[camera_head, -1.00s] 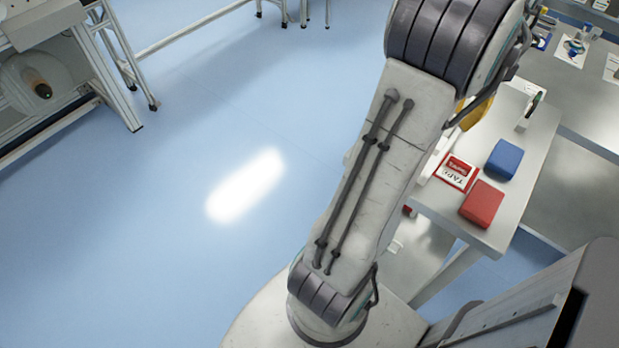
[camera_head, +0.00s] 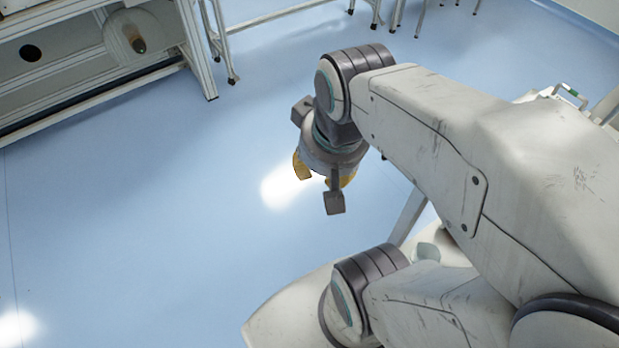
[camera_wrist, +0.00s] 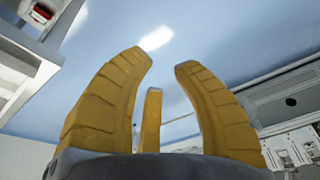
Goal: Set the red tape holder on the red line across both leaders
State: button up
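My gripper (camera_head: 325,178) hangs at the end of my arm over the open floor in the head view. Its yellow fingers (camera_wrist: 160,68) are spread apart with nothing between them in the wrist view. A small red and white item (camera_wrist: 42,13) shows at the top left of the wrist view, well away from the fingers; I cannot tell if it is the red tape holder. The red line and the two leaders cannot be made out in either view.
A grey machine with a roll (camera_head: 135,38) on its side stands at the top left of the head view. Part of it shows at the right of the wrist view (camera_wrist: 285,103). Table legs (camera_head: 210,45) stand behind. The blue floor (camera_head: 120,200) between is clear.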

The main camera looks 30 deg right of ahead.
jog(key=shift+o, duration=1.1)
jog(key=s+a+n, duration=0.1)
jog(key=a+f+n, duration=0.1)
jog(key=n, duration=0.1)
jog(key=shift+s+a, duration=0.35)
jog(key=shift+a, duration=0.05)
